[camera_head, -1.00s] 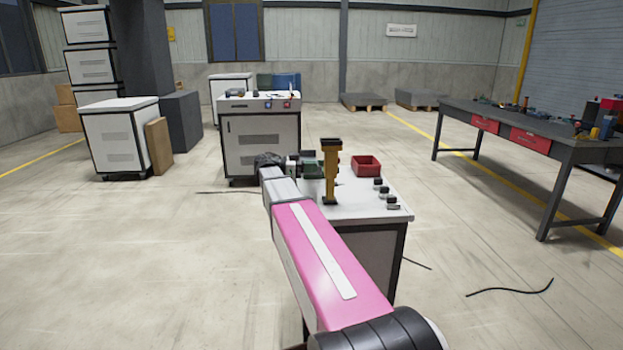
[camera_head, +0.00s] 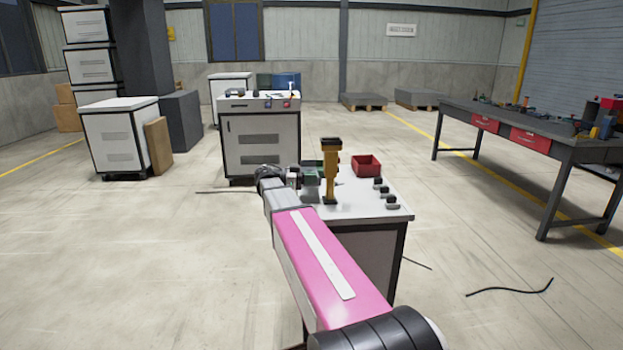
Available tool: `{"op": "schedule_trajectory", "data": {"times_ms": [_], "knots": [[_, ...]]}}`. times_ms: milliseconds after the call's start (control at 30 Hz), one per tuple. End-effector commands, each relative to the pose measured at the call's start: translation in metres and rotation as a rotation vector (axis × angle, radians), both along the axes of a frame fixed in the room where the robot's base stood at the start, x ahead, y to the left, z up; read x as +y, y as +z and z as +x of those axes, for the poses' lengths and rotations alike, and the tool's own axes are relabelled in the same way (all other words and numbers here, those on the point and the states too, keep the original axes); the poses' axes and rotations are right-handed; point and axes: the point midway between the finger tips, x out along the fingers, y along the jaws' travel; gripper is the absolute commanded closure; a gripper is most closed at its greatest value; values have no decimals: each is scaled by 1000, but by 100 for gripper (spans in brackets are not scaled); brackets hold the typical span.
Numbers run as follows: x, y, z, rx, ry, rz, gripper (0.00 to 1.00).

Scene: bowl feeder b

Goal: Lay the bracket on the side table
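A small table with a light top (camera_head: 360,209) stands in front of me; I cannot tell whether it is the side table. My arm reaches to its left side. My gripper (camera_head: 311,178) is small and dark at the arm's end, over the left part of the top, left of a yellow upright piece (camera_head: 330,172). Its fingers are too small and partly hidden, so I cannot tell whether they hold anything. Several small black parts (camera_head: 392,203) lie along the table's right side. I cannot make out for sure which piece is the bracket.
A red bin (camera_head: 366,166) sits at the small table's back. A white cabinet (camera_head: 262,142) with small items on top stands behind it. A dark workbench (camera_head: 470,108) is at the right. Black cables (camera_head: 510,287) lie on the floor.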

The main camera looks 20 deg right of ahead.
Motion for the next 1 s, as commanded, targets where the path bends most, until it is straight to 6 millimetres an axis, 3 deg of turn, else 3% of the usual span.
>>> {"op": "schedule_trajectory", "data": {"times_ms": [267, 367, 400, 700, 867, 1000], "knots": [[0, -5, 0, -2, 0, -2, 100], [0, -5, 0, 0, 0, 0, 74], [0, -5, 0, 0, 0, 0, 71], [0, -4, 0, 0, 0, 0, 71], [0, 9, 0, -2, 0, -1, 71], [28, 8, 10, 0, 3, 0, 71]]}}
